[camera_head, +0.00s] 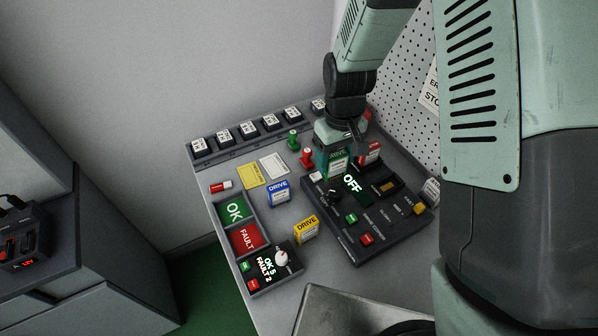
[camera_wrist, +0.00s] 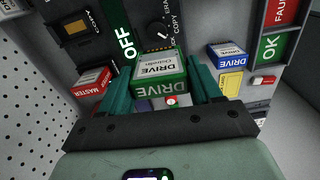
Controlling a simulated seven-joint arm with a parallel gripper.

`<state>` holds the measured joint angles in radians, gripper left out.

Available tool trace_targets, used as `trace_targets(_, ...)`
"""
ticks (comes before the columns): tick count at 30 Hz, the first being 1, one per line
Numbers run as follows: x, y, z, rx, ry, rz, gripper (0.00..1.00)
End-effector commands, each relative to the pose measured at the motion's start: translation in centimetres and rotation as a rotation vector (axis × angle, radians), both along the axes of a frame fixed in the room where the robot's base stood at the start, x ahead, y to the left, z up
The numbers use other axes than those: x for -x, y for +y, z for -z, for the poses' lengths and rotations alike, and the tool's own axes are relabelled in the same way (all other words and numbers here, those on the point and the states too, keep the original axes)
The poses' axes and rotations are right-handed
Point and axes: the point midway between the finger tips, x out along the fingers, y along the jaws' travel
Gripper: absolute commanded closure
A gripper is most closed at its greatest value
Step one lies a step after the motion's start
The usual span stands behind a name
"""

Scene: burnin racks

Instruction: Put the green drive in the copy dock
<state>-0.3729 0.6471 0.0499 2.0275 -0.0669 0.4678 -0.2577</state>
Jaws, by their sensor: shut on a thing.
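The green drive (camera_wrist: 158,72) is between the teal fingers of my gripper (camera_wrist: 160,88), shut on it, with its label facing the wrist camera. In the head view my gripper (camera_head: 334,150) holds the green drive (camera_head: 338,165) upright at the back edge of the copy dock (camera_head: 380,240). I cannot tell whether the drive touches the dock or the table. The dock is a dark panel with a lit OFF display (camera_head: 351,183), a knob, buttons and a recess with an orange contact (camera_head: 388,186). This recess also shows in the wrist view (camera_wrist: 75,28), apart from the drive.
OK and FAULT trays (camera_head: 247,243) lie further left. Red and green pegs (camera_head: 307,157) stand near my gripper.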

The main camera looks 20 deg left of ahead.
Motion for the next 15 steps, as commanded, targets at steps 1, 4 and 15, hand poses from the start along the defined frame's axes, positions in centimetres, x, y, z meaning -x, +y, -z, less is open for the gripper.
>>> trace_targets(1, -1.4, -2.4, -0.2, -0.001, -0.001, 0.005, 0.69)
trace_targets(4, -3.2, -6.2, -0.5, -0.001, -0.001, -0.012, 0.69)
trace_targets(15, -5.5, -13.8, -1.0, -0.001, 0.001, -0.054, 0.69)
